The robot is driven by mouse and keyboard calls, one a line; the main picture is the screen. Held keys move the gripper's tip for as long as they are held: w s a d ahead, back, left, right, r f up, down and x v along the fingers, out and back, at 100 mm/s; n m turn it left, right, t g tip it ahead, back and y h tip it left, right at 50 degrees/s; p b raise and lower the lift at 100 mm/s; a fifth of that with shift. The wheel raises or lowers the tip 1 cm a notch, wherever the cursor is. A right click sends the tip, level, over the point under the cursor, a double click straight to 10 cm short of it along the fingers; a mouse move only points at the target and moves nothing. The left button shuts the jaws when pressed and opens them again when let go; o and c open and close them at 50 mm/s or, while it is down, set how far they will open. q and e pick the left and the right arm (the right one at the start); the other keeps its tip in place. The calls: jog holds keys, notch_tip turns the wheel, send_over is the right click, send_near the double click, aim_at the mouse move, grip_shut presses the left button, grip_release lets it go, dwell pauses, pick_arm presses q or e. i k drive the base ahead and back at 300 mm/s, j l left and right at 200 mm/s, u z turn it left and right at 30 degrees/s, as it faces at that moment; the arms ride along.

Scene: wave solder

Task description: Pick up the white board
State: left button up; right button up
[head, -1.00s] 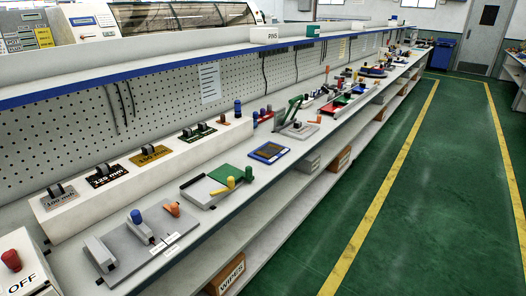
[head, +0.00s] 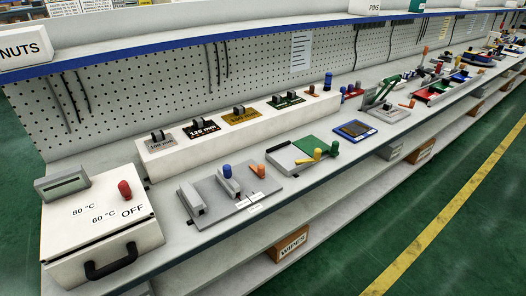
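Neither of my grippers is in view. No single thing stands out clearly as the white board. A pale, flat plate (head: 286,161) lies on the bench beside a green board (head: 314,146), with a black bar along its back left edge; I cannot tell whether this plate is a board or part of a fixture. Yellow and green knobs (head: 333,147) stand at the green board's front right. A dark board in a blue frame (head: 356,129) lies further right.
A white box (head: 100,225) with a black handle, red knob and temperature marks stands at the bench's left end. A grey fixture (head: 229,193) sits right of it. A labelled white ledge (head: 190,148) runs behind. Green floor (head: 390,220) is open in front.

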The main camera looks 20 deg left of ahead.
aim_at(159, 140)
jog(key=j, duration=0.4)
jog(key=k+j+z, duration=0.1)
jog(key=j, duration=0.35)
jog(key=k+j, duration=0.15)
jog(key=j, duration=0.25)
jog(key=j+z, duration=0.1)
jog(key=j, duration=0.35)
jog(key=k, duration=0.05)
